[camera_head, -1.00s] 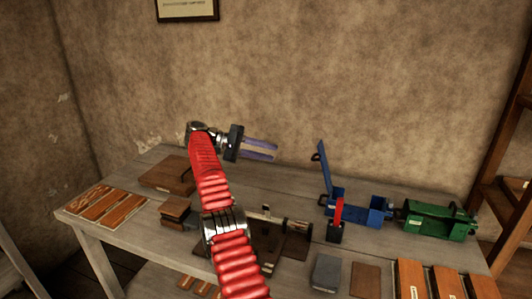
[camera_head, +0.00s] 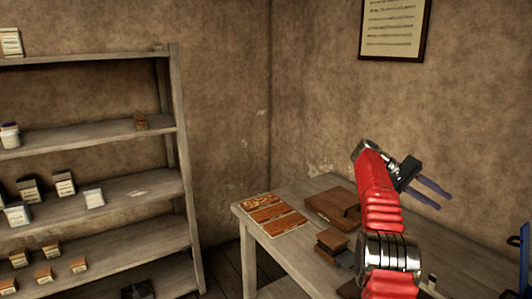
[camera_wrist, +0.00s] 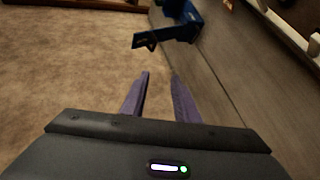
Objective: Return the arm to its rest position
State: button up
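My red arm reaches up above the grey table (camera_head: 300,255) at the right of the head view. At its end my gripper (camera_head: 445,202) points right, with two purple fingers apart. The wrist view also shows my gripper (camera_wrist: 160,76) open, with nothing between its fingers. The gripper is clear of the table, with the wall behind it. A blue metal device (camera_wrist: 178,30) shows ahead of the fingers in the wrist view, apart from them. Only a strip of a blue device (camera_head: 524,250) shows at the right edge of the head view.
A brown wooden box (camera_head: 333,205), a tray of orange-brown tiles (camera_head: 270,214) and small wooden blocks (camera_head: 333,242) are on the table's left part. A shelf rack (camera_head: 100,140) with small boxes and jars stands at the left. Floor separates rack and table.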

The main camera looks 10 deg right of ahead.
jog(key=a+r+n+t+y, duration=0.1)
jog(key=a+r+n+t, duration=0.35)
jog(key=a, duration=0.65)
jog(key=s+a+r+n+t+y, duration=0.1)
jog(key=s+a+t, duration=0.15)
jog(key=a, duration=0.45)
jog(key=s+a+r+t+y, duration=0.1)
jog(key=s+a+y, duration=0.1)
jog(key=s+a, duration=0.35)
jog(key=s+a+f+t+y, duration=0.1)
jog(key=s+a+f+y, duration=0.1)
jog(key=s+a+f, duration=0.2)
jog(key=s+a+f+n+t+y, duration=0.1)
jog(key=s+a+f, duration=0.3)
jog(key=s+a, duration=0.6)
jog(key=s+a+f+n+t+y, duration=0.1)
jog(key=s+a+f+t+y, duration=0.2)
jog(key=a, duration=0.8)
jog(key=s+f, duration=0.2)
jog(key=s, duration=0.1)
jog(key=shift+s+a+y, duration=0.15)
jog(key=shift+s+y, duration=0.15)
jog(key=shift+s, duration=0.1)
